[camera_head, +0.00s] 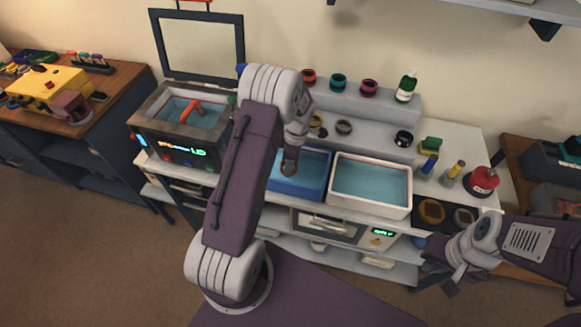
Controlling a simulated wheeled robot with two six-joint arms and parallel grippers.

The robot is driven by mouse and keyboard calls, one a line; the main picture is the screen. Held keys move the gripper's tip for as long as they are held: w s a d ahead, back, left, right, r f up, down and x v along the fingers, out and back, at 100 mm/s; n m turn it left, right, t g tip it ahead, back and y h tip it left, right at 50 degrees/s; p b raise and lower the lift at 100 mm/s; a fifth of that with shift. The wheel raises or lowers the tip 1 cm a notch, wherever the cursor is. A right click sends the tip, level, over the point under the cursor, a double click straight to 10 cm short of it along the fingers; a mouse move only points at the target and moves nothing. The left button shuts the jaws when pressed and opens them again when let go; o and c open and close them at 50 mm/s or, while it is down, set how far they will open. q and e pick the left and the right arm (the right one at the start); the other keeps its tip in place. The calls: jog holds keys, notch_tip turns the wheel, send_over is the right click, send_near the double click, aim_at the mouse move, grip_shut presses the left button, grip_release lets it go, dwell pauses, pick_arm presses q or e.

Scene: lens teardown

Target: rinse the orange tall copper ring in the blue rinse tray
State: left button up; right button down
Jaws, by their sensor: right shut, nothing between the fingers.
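The blue rinse tray (312,187) stands on the counter, filled with water. My left arm crosses the middle of the view, and its gripper (290,160) points down over the tray's left part. A small brownish-orange ring shape (288,169) shows right at its fingertips, low over or in the water. It looks like the copper ring, but the arm partly covers the spot and the finger gap is too small to make out. My right gripper (446,274) is shut and empty at the lower right, in front of the counter and far from the blue tray.
A white water tray (371,188) stands right of the blue one. An ultrasonic-type tank (182,113) with a raised lid is at left. Rings and a green bottle (406,87) stand on the back shelf.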

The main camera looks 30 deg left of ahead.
pick_arm(q)
notch_tip(320, 180, up, 6)
jog(key=p, duration=0.4)
jog(key=shift+r, duration=0.25)
dwell(1.1)
